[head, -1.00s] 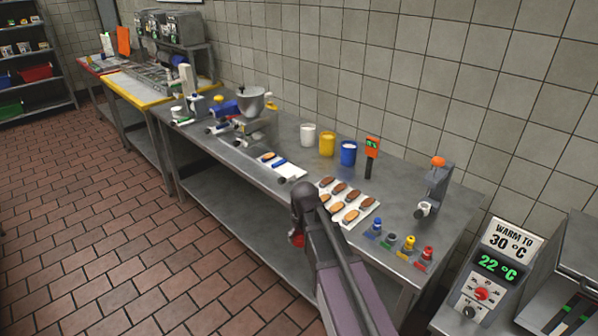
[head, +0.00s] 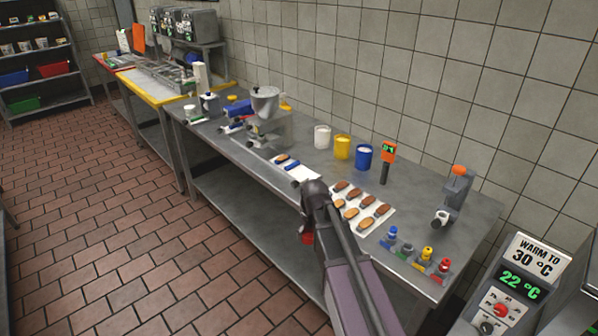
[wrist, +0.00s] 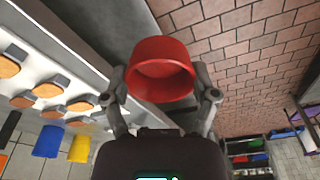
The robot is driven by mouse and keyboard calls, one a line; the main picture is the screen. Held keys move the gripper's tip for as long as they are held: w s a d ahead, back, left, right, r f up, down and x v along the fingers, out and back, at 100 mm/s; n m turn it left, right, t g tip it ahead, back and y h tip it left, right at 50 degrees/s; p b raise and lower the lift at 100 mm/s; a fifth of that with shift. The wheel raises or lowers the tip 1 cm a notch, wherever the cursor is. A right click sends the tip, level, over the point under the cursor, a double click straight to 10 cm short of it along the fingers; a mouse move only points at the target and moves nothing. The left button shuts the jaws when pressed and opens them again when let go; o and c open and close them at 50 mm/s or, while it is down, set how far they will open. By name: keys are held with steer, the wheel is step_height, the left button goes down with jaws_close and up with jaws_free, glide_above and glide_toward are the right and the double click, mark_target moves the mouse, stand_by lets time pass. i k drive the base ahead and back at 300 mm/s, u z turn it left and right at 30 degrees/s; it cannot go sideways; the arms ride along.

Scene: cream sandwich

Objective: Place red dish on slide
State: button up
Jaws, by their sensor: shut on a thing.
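The red dish (wrist: 160,72) is a round red cup between my gripper's two fingers (wrist: 162,88) in the wrist view. My gripper is shut on it. In the head view only a small red part of the dish (head: 307,238) shows beside my arm, off the front edge of the steel table; my gripper is mostly hidden there by my arm. A narrow white strip (head: 305,172) lies on the table in front of the hopper machine (head: 265,122), with a brown-topped biscuit and a blue piece on it. I cannot tell whether this strip is the slide.
The steel table (head: 235,150) holds a white tray (head: 368,228) of several biscuits. White, yellow and blue cups (head: 363,158), an orange thermometer (head: 388,152) and small coloured-topped items (head: 425,257) stand around it. A shelf (head: 40,60) is at far left. The tiled floor is open.

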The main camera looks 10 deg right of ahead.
mark_target(305, 174)
steer(key=i, duration=0.85)
steer(key=z, duration=0.05)
